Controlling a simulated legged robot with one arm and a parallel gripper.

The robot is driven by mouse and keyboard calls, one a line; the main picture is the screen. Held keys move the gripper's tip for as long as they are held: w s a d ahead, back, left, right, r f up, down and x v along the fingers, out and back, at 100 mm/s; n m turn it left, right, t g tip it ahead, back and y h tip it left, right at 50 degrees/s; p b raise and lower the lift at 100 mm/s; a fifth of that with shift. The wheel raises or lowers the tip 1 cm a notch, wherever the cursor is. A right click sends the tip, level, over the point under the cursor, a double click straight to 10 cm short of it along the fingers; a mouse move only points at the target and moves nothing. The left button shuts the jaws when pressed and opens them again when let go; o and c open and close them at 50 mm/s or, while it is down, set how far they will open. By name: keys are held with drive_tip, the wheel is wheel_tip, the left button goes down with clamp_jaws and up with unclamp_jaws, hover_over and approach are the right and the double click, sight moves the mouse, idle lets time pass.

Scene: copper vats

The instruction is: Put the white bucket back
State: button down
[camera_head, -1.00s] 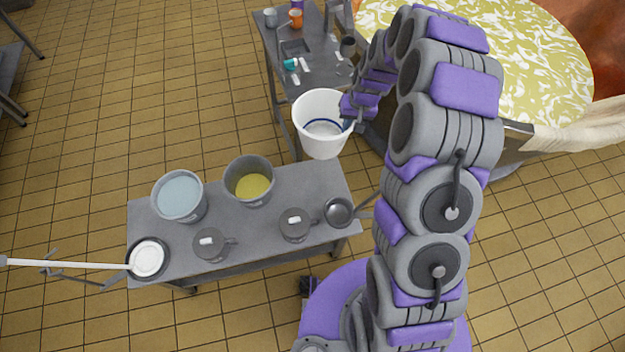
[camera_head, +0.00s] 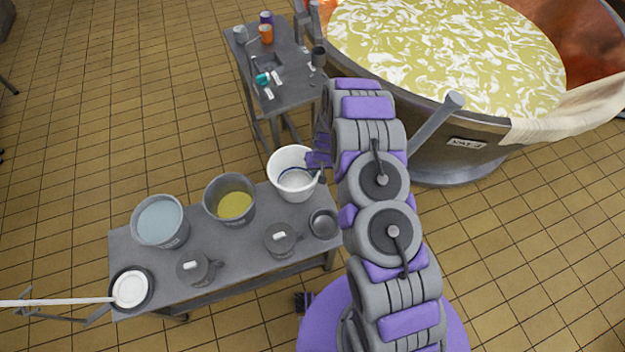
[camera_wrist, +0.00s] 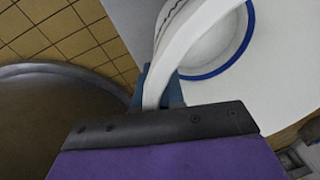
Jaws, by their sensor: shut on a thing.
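The white bucket (camera_head: 291,168) shows in the head view at the back right of the low grey table (camera_head: 240,262). It looks upright and empty, with a blue ring near its bottom. My gripper (camera_head: 319,165) is at the bucket's right side, shut on its rim or handle. In the wrist view the bucket (camera_wrist: 265,85) fills the upper right, and a white band of it runs down into my jaws (camera_wrist: 160,95). I cannot tell whether its base touches the table.
On the table stand a bucket of pale blue liquid (camera_head: 160,220), a bucket of yellow liquid (camera_head: 230,200), two lidded pots (camera_head: 195,268), a small bowl (camera_head: 323,224) and a white disc (camera_head: 130,289). A tool table (camera_head: 285,85) and the large vat (camera_head: 450,125) stand behind.

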drive_tip(key=f+b, duration=0.1)
drive_tip(key=f, duration=0.3)
drive_tip(key=shift+a, duration=0.2)
drive_tip(key=shift+a+f, duration=0.2)
drive_tip(key=shift+f, duration=0.1)
drive_tip(key=shift+a, duration=0.15)
drive_tip(key=shift+d+f, duration=0.1)
drive_tip(key=shift+d, duration=0.25)
drive_tip(key=c, duration=1.3)
unclamp_jaws()
drive_tip(key=shift+d, duration=0.2)
drive_tip(key=shift+o, duration=0.3)
drive_tip(key=shift+a, duration=0.35)
drive_tip(key=s+d+r+p, duration=0.1)
drive_tip(key=s+r+p, duration=0.25)
drive_tip(key=r, duration=2.15)
drive_tip(key=s+d+r+g, duration=0.1)
drive_tip(key=s+d+r, duration=0.1)
drive_tip(key=s+r, duration=0.95)
drive_tip(key=s+d+r, duration=0.2)
drive_tip(key=s+r, duration=0.2)
drive_tip(key=s, duration=0.4)
drive_tip(key=s+d+r+m+g+h, duration=0.1)
drive_tip(key=s+d+r, duration=0.1)
drive_tip(key=s+r, duration=0.3)
drive_tip(key=s+d+r, duration=0.2)
drive_tip(key=s+r, duration=0.3)
drive_tip(key=s, duration=0.8)
drive_tip(key=shift+g+h+b, duration=0.3)
drive_tip(key=shift+b, duration=0.1)
